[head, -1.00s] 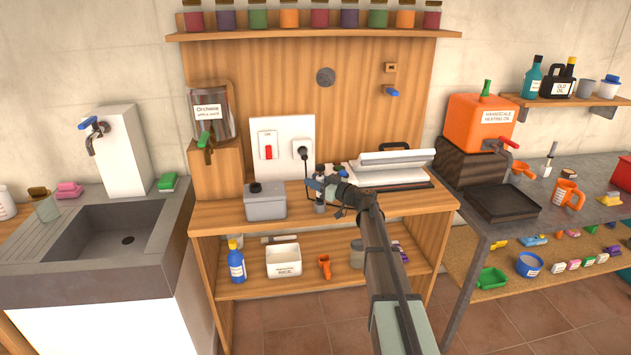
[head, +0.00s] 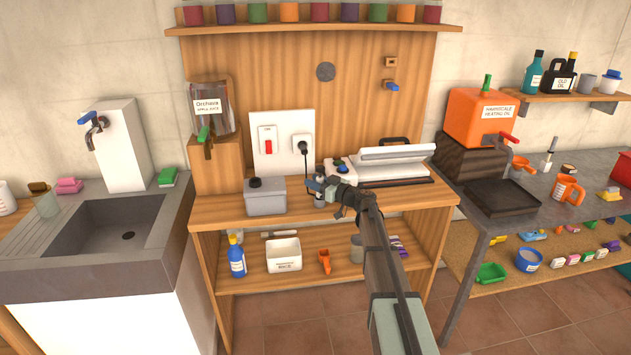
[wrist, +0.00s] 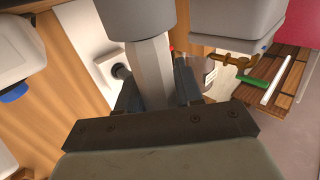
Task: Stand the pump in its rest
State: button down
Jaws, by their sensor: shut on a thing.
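My gripper (head: 319,190) is above the bench top, just right of the grey box. It is shut on a grey faceted body, seemingly the pump (wrist: 150,70), which sits between the two fingers in the wrist view. A wider, darker grey part of it runs out of the top of that view. In the head view the held thing is small and mostly hidden by my gripper. I cannot tell whether its lower end touches the bench. I cannot make out the rest for certain in either view.
The grey box (head: 265,197) with a black cap stands close left of my gripper. Behind are the socket panel (head: 283,145) with a plugged black cable and a drink dispenser (head: 210,110). A white press-like appliance (head: 390,165) stands to the right. The bench's front left is clear.

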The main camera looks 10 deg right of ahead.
jog(key=shift+f, duration=0.65)
jog(key=c, duration=0.7)
grip_release()
jog(key=shift+o, duration=0.2)
jog(key=v, duration=1.3)
jog(key=shift+s+d, duration=0.25)
jog(key=shift+s, duration=0.05)
